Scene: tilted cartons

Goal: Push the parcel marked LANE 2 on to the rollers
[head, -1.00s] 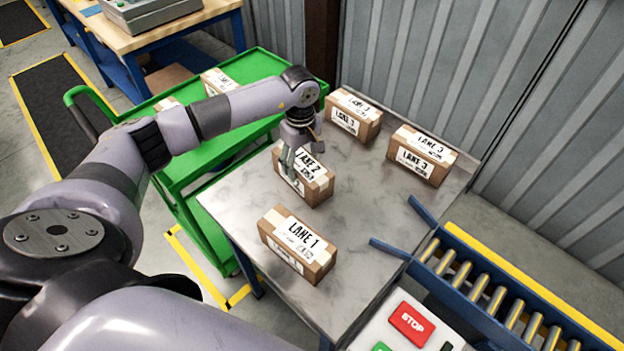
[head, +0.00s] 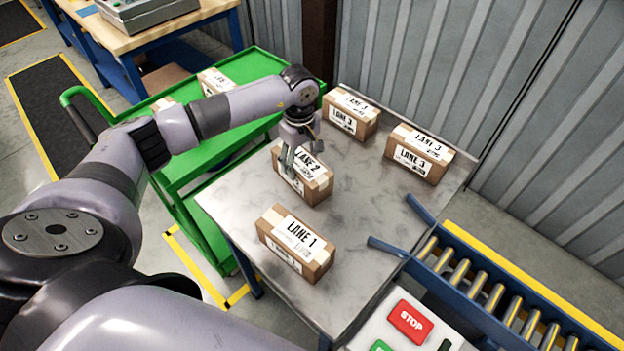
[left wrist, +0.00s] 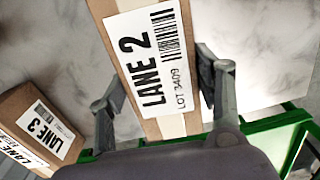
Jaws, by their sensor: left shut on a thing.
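The parcel marked LANE 2 (head: 317,184) stands on the metal table (head: 365,225), near its left edge by the green cart. My left gripper (head: 293,160) reaches down over it from above. In the left wrist view the fingers (left wrist: 160,88) lie on both sides of the LANE 2 parcel (left wrist: 150,55), shut on it, with its label facing the camera. Part of the parcel is hidden by the gripper in the head view. The rollers (head: 490,297) are at the lower right, past the table's edge, between blue rails. My right gripper is not in view.
A LANE 1 parcel (head: 296,243) stands in front of the held one. Two LANE 3 parcels (head: 351,115) (head: 419,153) stand at the back. Blue guides (head: 420,208) flank the rollers' entry. A control box with a STOP button (head: 410,322) is at the front. The table's middle right is clear.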

